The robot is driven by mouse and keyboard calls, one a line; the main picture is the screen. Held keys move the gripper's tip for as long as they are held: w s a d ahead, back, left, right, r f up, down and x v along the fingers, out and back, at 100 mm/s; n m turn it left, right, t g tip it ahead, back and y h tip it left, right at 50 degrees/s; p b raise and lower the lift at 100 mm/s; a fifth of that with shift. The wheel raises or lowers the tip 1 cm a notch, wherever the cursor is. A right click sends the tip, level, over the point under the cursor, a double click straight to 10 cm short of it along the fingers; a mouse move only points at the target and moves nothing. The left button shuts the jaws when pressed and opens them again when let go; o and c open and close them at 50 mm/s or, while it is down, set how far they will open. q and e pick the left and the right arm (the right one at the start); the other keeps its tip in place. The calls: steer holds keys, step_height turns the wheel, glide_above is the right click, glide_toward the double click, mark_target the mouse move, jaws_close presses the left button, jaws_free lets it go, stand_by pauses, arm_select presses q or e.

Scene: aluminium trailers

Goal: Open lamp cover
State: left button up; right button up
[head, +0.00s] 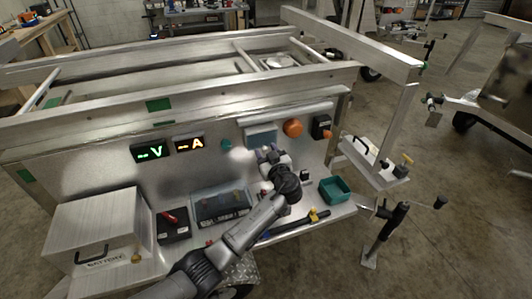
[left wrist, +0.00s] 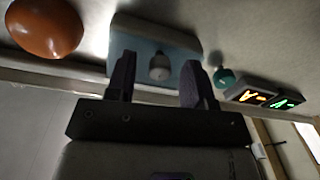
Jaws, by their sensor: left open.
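A pale blue rectangular cover (head: 262,135) is on the trailer's upright metal panel, between a teal knob and an orange dome. In the left wrist view the pale blue cover (left wrist: 185,42) is ahead of my fingers. My right gripper is not in view.
The orange dome (head: 293,127) and teal knob (head: 226,145) flank the cover. Lit V (head: 154,151) and A (head: 190,144) displays are to the left. A green bin (head: 336,190), a blue-grey case (head: 220,204) and a battery box (head: 97,230) stand on the shelf below.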

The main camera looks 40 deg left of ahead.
arm_select(q)
steer(key=shift+w+a, duration=0.15)
steer(key=shift+a, duration=0.15)
jaws_close()
stand_by(0.4)
